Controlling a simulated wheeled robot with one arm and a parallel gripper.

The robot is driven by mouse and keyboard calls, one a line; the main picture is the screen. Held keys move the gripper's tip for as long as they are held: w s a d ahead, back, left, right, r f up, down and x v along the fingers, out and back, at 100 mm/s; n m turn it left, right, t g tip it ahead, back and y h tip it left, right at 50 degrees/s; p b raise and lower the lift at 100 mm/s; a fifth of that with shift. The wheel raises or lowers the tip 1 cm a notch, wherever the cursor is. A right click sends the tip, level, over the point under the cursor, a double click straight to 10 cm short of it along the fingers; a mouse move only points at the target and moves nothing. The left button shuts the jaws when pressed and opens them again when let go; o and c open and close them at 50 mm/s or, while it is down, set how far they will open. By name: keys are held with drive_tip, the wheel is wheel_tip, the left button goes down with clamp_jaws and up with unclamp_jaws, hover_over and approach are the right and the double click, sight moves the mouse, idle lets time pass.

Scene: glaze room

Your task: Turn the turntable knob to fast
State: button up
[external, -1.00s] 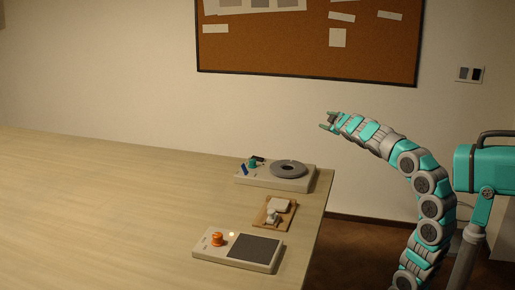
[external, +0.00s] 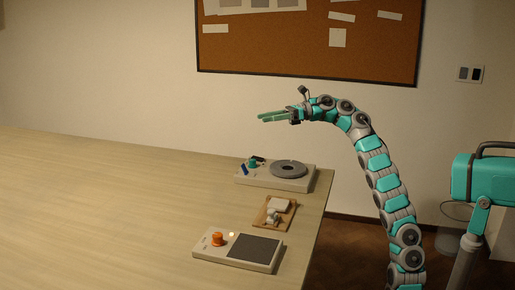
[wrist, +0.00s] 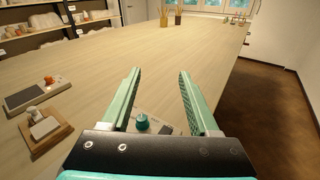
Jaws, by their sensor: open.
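The turntable (external: 300,186) is a pale box with a grey disc (external: 289,168) on top, near the table's far right edge in the external view. Its teal knob (external: 252,164) stands at the left end of the box, beside a blue piece. In the wrist view the teal knob (wrist: 142,122) shows low between the fingers, and my gripper's body hides most of the box. My gripper (external: 263,117) is open and empty, in the air well above the turntable. In the wrist view its two fingers (wrist: 159,72) are spread apart. I cannot read the knob's setting.
Between the devices lies a wooden board (external: 265,222) with pale pieces. The table (external: 110,215) is clear to the left.

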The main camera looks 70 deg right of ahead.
sight(257, 165)
drive_tip(key=s+f+n+g, duration=0.1)
drive_tip(key=f, duration=0.2)
drive_tip(key=s+f+n+g, duration=0.1)
drive_tip(key=f+g, duration=0.1)
drive_tip(key=f, duration=0.2)
drive_tip(key=s+a+f+n+g, duration=0.1)
drive_tip(key=f, duration=0.2)
drive_tip(key=shift+f+g, duration=0.15)
drive_tip(key=shift+g, duration=0.15)
drive_tip(key=shift+a+f, duration=0.1)
drive_tip(key=shift+f, duration=0.05)
drive_tip(key=x, duration=0.7)
drive_tip(key=shift+w+a+b, duration=0.15)
drive_tip(key=shift+w+b, duration=0.05)
drive_tip(key=shift+b, duration=0.15)
clamp_jaws()
